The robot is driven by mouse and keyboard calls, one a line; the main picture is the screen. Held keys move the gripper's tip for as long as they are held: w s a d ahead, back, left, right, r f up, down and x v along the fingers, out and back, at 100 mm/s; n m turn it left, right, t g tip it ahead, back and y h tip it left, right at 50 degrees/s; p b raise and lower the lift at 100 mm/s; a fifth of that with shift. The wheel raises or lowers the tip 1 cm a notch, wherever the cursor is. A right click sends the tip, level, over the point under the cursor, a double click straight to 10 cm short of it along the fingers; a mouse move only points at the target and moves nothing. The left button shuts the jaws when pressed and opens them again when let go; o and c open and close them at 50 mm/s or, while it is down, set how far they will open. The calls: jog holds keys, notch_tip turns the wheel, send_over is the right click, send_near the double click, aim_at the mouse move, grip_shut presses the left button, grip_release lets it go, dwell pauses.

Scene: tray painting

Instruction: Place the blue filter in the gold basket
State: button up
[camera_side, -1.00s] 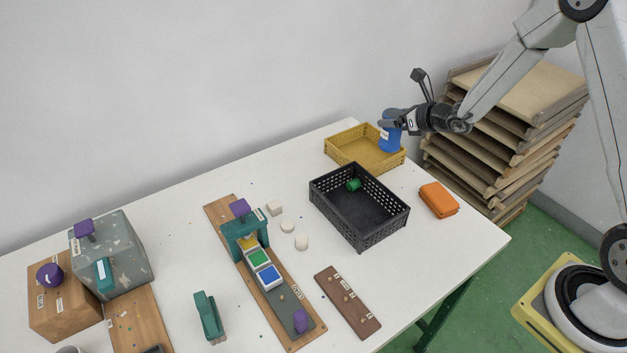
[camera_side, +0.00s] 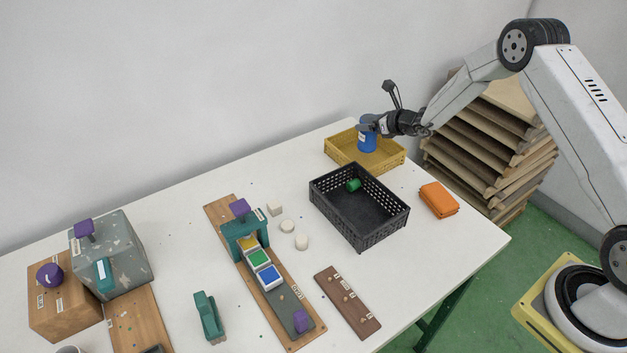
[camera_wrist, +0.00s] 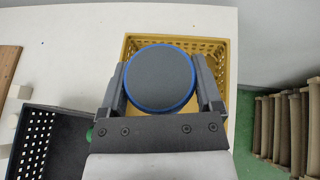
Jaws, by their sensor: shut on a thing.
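The blue filter (camera_side: 368,139) is a blue cylinder with a white label, held upright. In the wrist view its dark round top with a blue rim (camera_wrist: 160,78) sits between the fingers. My gripper (camera_side: 371,124) is shut on it, and it also shows in the wrist view (camera_wrist: 160,90). The gold basket (camera_side: 345,158) stands at the far end of the table; its rim also shows in the wrist view (camera_wrist: 229,60). The filter is over or within the basket's opening. I cannot tell whether its base touches the basket floor.
A black basket (camera_side: 357,231) with a green cylinder (camera_side: 354,185) inside stands just in front of the gold basket. An orange folded cloth (camera_side: 439,199) lies to the right. Stacked wooden trays (camera_side: 500,150) stand beyond the table's right edge.

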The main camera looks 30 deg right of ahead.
aim_at(367, 133)
jog(key=shift+w+f, duration=0.2)
jog(key=shift+f, duration=0.05)
jog(key=shift+w+d+f, duration=0.1)
jog(key=shift+w+f, duration=0.2)
jog(key=shift+f, duration=1.55)
jog(key=shift+f, duration=0.1)
jog(key=o, duration=1.1)
